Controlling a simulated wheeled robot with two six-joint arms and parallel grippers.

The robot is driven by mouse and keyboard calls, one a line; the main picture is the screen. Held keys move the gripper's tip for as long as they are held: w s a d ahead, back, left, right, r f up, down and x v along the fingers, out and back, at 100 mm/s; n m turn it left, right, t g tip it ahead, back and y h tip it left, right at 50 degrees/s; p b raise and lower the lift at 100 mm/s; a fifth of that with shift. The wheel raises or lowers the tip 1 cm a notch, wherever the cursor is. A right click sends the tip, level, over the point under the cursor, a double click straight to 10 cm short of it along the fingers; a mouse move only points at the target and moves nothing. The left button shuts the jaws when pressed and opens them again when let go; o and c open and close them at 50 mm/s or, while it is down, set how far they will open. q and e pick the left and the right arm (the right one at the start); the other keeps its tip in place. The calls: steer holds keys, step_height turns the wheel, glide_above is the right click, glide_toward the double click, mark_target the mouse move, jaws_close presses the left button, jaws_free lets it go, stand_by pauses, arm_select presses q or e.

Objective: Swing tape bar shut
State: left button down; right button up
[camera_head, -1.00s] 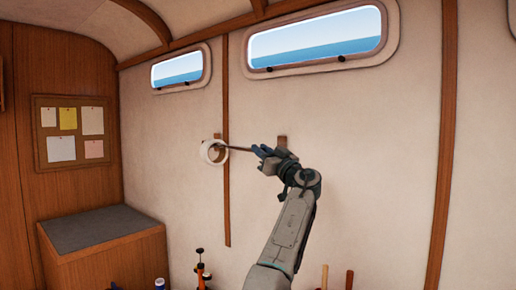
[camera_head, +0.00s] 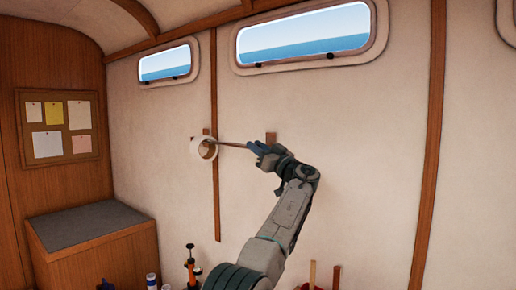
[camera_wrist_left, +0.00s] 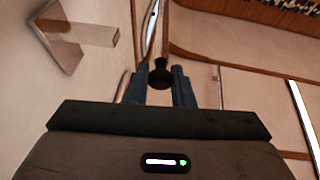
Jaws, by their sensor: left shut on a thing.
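The tape bar (camera_head: 232,144) is a thin rod reaching right from a wooden bracket (camera_head: 206,133) on the cream wall. A white tape roll (camera_head: 196,149) hangs around it at the bracket end. My left gripper (camera_head: 255,148) is shut on the bar's free end, just left of a second wooden bracket (camera_head: 270,138). In the left wrist view, a black knob (camera_wrist_left: 160,73) on the bar's end sits between my blue fingers (camera_wrist_left: 160,88). A wooden bracket (camera_wrist_left: 85,33) stands out from the wall, apart from the knob. My right gripper is out of view.
A cabinet with a grey top (camera_head: 88,222) stands at the left, below a pinboard (camera_head: 60,127). Bottles and a tool with an orange shaft (camera_head: 191,268) stand low at the bottom. Two windows are higher on the wall. The wall around the bar is mostly clear.

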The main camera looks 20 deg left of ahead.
arm_select(q)
steer(key=c, duration=1.4)
jaws_free()
steer(key=shift+a+f, duration=0.1)
steer(key=shift+b+v, duration=2.1)
steer(key=shift+v, duration=3.25)
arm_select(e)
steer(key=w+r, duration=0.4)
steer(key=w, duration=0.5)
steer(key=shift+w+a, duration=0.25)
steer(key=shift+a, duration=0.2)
